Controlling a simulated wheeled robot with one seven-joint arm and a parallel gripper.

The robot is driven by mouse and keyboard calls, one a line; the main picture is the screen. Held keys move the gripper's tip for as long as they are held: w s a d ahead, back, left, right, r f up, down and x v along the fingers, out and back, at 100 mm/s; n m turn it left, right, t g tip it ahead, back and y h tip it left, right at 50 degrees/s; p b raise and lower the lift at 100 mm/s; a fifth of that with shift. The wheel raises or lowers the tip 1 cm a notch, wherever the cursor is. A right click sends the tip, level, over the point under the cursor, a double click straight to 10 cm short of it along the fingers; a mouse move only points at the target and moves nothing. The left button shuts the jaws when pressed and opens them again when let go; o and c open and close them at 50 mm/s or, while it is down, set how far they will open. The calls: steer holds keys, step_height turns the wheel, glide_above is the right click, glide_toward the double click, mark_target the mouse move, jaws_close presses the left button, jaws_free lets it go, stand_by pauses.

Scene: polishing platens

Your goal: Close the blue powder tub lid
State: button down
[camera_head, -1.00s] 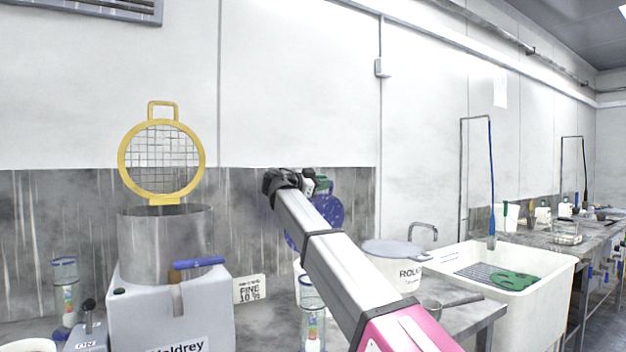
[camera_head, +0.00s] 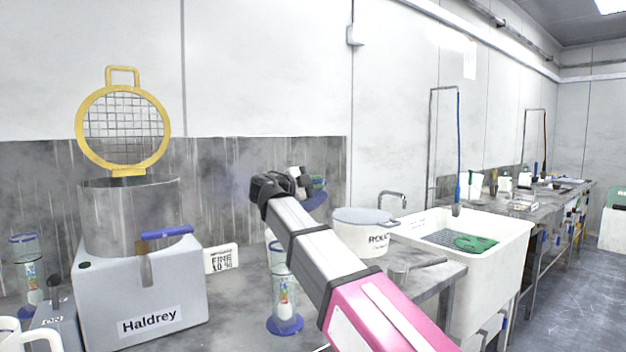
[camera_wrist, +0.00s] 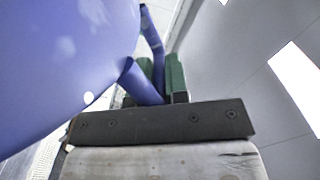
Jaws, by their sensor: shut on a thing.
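The blue lid (camera_head: 316,201) shows partly beyond my arm in the head view, over the bench. In the wrist view the blue lid (camera_wrist: 60,60) fills the upper left, close to the camera. My gripper (camera_wrist: 161,82) has green finger pads, shut on a narrow blue part of the lid. In the head view my gripper (camera_head: 312,183) is small and partly hidden by my wrist. The tub itself is mostly hidden behind my arm; I cannot tell how far the lid is from its rim.
A white lidded tub (camera_head: 362,232) stands right of my arm, beside a white sink (camera_head: 480,255). A grey Haldrey machine (camera_head: 140,290) with a raised yellow mesh guard (camera_head: 122,128) is at left. A clear blue-based cylinder (camera_head: 284,290) stands close left of my arm.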

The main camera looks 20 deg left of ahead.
stand_by(0.3)
steer(key=c, duration=1.1)
jaws_free()
steer(key=v, duration=1.1)
